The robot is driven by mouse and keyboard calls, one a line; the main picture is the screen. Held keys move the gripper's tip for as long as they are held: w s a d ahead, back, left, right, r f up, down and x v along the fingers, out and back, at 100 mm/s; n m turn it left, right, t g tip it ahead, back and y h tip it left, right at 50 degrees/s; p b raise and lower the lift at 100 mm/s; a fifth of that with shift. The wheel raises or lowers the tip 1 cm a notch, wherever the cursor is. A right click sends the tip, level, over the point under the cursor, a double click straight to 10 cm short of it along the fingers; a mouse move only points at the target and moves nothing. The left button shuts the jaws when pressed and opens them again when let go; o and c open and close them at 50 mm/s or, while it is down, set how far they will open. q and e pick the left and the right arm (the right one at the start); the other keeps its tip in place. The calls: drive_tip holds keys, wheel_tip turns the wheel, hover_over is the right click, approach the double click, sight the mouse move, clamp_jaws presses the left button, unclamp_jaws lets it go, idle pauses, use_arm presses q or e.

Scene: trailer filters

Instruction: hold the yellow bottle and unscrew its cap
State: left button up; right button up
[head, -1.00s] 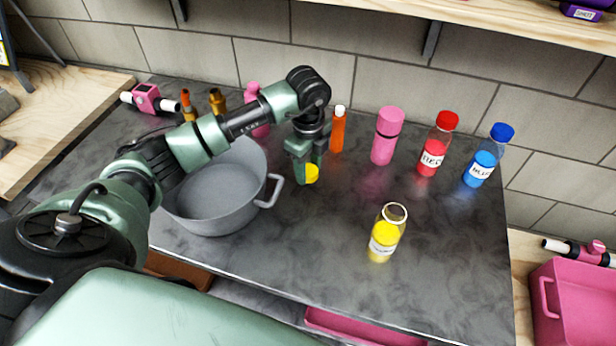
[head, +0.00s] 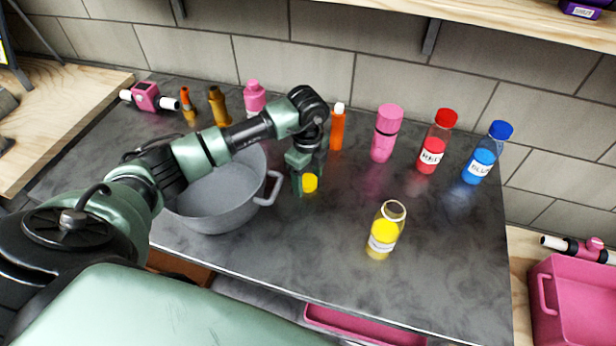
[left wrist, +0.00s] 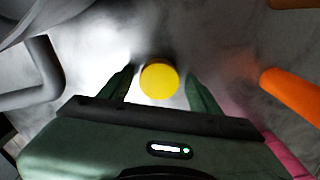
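The yellow bottle (head: 383,236) stands upright on the dark counter, right of the grey pot. It is clear with yellow contents and a white label, and its mouth is uncapped. The round yellow cap (head: 310,183) is apart from it, to its left, at my left gripper (head: 309,174). In the left wrist view the cap (left wrist: 159,80) shows between the tips of my left gripper (left wrist: 160,86). The fingers are spread with a gap on each side of the cap. I cannot tell whether the cap rests on the counter. My right gripper is not in view.
A grey pot (head: 225,210) stands left of my left gripper. An orange bottle (head: 337,130), a pink bottle (head: 386,133), a red bottle (head: 433,148) and a blue bottle (head: 484,160) stand along the back. The counter's right front is clear.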

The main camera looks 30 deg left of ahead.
sight(307, 180)
use_arm(q)
drive_tip(key=shift+r, duration=0.55)
wheel_tip(307, 180, up, 11)
drive_tip(key=b, duration=0.2)
drive_tip(key=shift+s, duration=0.15)
